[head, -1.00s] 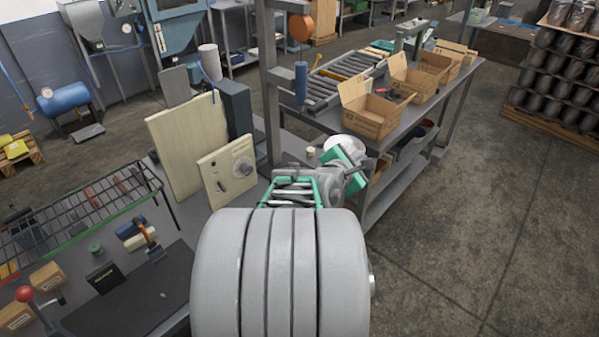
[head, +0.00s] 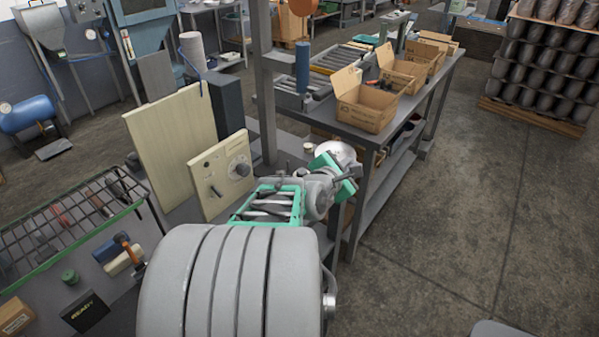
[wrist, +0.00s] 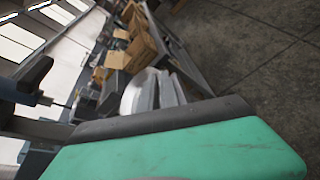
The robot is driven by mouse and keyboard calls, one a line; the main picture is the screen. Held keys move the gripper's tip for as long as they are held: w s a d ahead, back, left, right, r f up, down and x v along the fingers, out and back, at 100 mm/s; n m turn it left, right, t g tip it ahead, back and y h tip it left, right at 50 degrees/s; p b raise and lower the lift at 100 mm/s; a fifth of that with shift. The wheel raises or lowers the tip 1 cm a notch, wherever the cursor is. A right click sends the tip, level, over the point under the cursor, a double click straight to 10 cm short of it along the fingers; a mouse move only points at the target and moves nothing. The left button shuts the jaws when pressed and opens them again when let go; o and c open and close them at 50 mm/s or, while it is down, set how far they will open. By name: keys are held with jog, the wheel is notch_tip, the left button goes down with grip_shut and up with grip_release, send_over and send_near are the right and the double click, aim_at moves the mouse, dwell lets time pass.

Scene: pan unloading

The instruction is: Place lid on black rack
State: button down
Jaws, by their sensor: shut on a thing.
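My gripper (head: 336,170) shows in the head view beyond my grey arm, beside the workbench, with green parts around it. A pale, rounded lid (head: 334,152) is just behind it, partly hidden by the gripper. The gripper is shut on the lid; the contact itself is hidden. In the wrist view, a pale, shiny piece of the lid (wrist: 150,92) shows past the green hand, and its full outline is not clear. The black wire rack (head: 75,222) stands at the left of the head view, apart from the gripper, with a green front edge.
A cream control panel with a dial (head: 222,177) and a tall cream board (head: 172,140) stand between the rack and gripper. A grey post (head: 262,90) rises behind. The workbench (head: 385,140) holds open cartons (head: 365,103).

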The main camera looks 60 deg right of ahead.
jog(key=w+d+f, duration=0.2)
jog(key=w+f, duration=0.2)
jog(key=w+d+f, duration=0.1)
jog(key=w+f, duration=0.2)
jog(key=w, duration=0.1)
jog(key=w+d+f+p, duration=0.1)
jog(key=w+d+f, duration=0.1)
jog(key=w+f, duration=0.2)
jog(key=shift+w+d+f, duration=0.3)
jog(key=shift+w, duration=0.15)
jog(key=shift+f+p, duration=0.35)
jog(key=shift+p, duration=0.15)
jog(key=shift+f, duration=0.35)
jog(key=c, duration=1.6)
grip_release()
jog(key=shift+r, duration=0.1)
